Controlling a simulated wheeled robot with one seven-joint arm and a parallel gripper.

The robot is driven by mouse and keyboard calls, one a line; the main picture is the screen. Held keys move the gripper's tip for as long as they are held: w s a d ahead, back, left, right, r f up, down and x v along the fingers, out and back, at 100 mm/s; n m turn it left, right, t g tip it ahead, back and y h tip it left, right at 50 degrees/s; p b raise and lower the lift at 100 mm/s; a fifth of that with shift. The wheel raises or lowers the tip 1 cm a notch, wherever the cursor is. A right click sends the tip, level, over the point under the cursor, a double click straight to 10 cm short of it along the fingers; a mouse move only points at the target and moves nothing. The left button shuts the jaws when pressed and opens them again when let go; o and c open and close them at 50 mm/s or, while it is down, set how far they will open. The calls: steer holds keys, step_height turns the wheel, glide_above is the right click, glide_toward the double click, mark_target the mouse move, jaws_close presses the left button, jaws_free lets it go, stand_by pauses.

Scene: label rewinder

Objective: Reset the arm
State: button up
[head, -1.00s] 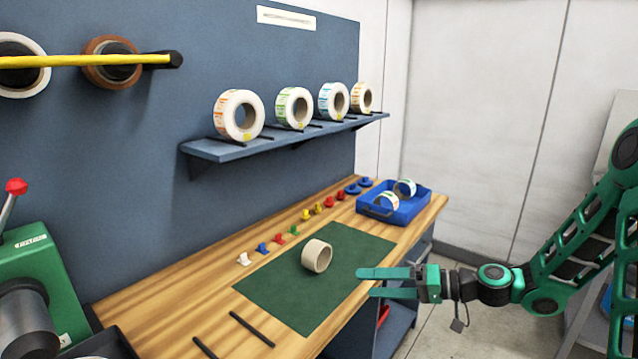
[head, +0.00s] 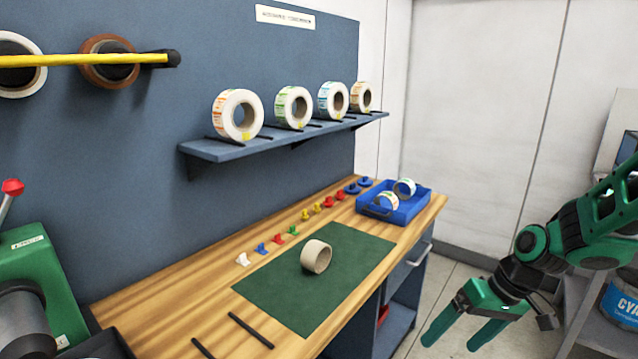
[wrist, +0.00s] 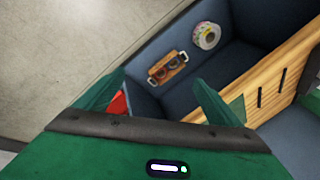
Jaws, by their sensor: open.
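My green arm is at the right of the head view. My gripper (head: 446,341) is open and empty, pointing down beside the bench's right front side, over the floor. In the wrist view its two green fingers (wrist: 160,100) stand apart with nothing between them that they touch. The wooden bench (head: 170,290) carries a green mat (head: 290,295) with a beige core ring (head: 316,257) lying on it, well to the left of the gripper.
A blue tray (head: 408,213) with two label rolls stands at the bench's far end. Several label rolls sit on the wall shelf (head: 220,152). A green machine (head: 35,275) is at the left. A grey cart (head: 580,325) with a blue bucket (head: 622,300) is at right.

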steer(key=s+d+r+m+h, duration=0.1)
steer(key=s+d+r+m, duration=0.1)
steer(key=s, duration=0.4)
steer(key=s+d+r+m+g+h, duration=0.1)
steer(key=s+d+r+m, duration=0.2)
steer(key=s+d, duration=0.3)
steer(key=s+d+r+m+h, duration=0.2)
steer(key=s+d+r, duration=0.1)
steer(key=s, duration=0.4)
steer(key=shift+s+d+r+m, duration=0.35)
steer(key=shift+s+d+m, duration=0.05)
steer(key=shift+d, duration=0.4)
steer(key=shift+w+g, duration=0.1)
steer(key=shift+g, duration=0.2)
steer(key=shift+w+f, duration=0.25)
steer(key=shift+w, duration=0.25)
